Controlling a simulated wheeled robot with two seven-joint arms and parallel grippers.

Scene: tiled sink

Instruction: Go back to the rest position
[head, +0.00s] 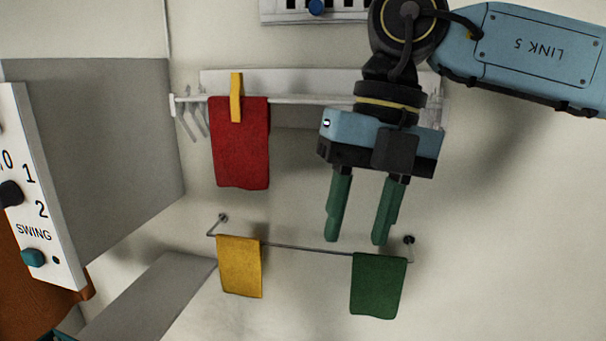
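My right gripper (358,241) hangs in the middle right of the head view, its two green fingers pointing down. The fingers are apart with nothing between them. The fingertips are near the thin lower rail (310,248) in the picture, just above the green cloth (378,285); I cannot tell the depth between them. My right arm comes in from the upper right. My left gripper is not in view.
A red cloth (240,150) with a yellow clip (236,97) hangs on the upper rail (300,98). A yellow cloth (240,268) hangs on the lower rail's left. A grey box (100,150) and a white panel marked SWING (38,200) stand at left. The right side is bare wall.

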